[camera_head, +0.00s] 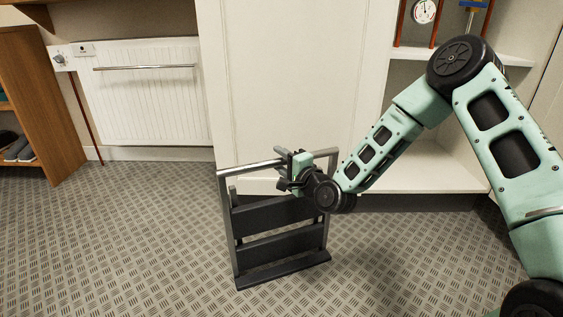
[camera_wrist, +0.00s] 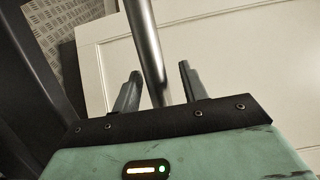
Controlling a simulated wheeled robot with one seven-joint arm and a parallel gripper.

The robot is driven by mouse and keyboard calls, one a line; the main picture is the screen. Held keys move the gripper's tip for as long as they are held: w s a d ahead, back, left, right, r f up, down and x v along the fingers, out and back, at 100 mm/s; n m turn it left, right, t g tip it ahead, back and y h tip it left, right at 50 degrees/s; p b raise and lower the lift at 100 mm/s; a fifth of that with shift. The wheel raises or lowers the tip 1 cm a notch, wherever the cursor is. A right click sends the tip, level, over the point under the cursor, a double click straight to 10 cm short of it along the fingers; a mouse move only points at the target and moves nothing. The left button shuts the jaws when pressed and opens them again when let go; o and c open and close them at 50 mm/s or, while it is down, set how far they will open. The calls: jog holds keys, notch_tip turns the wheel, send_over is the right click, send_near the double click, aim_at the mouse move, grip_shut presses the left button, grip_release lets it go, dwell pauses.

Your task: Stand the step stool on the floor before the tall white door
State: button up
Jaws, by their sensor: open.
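The step stool (camera_head: 283,246), a grey metal frame with dark treads, stands upright on the floor in front of the tall white door (camera_head: 290,75). Its lower end rests on the patterned floor in the head view. My gripper (camera_head: 282,167) is at the stool's top rail. In the wrist view my gripper (camera_wrist: 157,78) is open, with the metal rail (camera_wrist: 147,35) running between its two fingers and a gap showing on both sides. Part of the stool's upper right side is hidden behind my wrist. The white door also fills much of the wrist view (camera_wrist: 225,60).
A white radiator (camera_head: 150,105) with a towel bar is on the wall at left. A wooden shoe shelf (camera_head: 55,110) stands at far left. White shelving (camera_head: 425,165) is right of the door, behind my arm. The floor (camera_head: 130,240) at left is clear.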

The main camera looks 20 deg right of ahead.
jog(key=p+v, duration=0.4)
jog(key=v, duration=0.7)
jog(key=s+a+n+g, duration=0.9)
jog(key=a+n+g, duration=0.15)
jog(key=n, duration=0.25)
jog(key=s+r+n+g+h, duration=0.2)
jog(key=s+r+n+g, duration=0.1)
jog(key=s, duration=0.9)
jog(key=s+r+n+g+h, duration=0.3)
jog(key=s+r+n, duration=0.2)
jog(key=s, duration=0.6)
notch_tip(320, 180, up, 2)
jog(key=shift+s+d+r+n, duration=0.15)
jog(key=shift+s+d+n, duration=0.2)
jog(key=shift+n, duration=0.05)
jog(key=shift+r, duration=0.1)
notch_tip(320, 180, up, 47)
jog(key=p, duration=4.7)
jog(key=shift+r+p, duration=0.2)
jog(key=shift+p, duration=0.2)
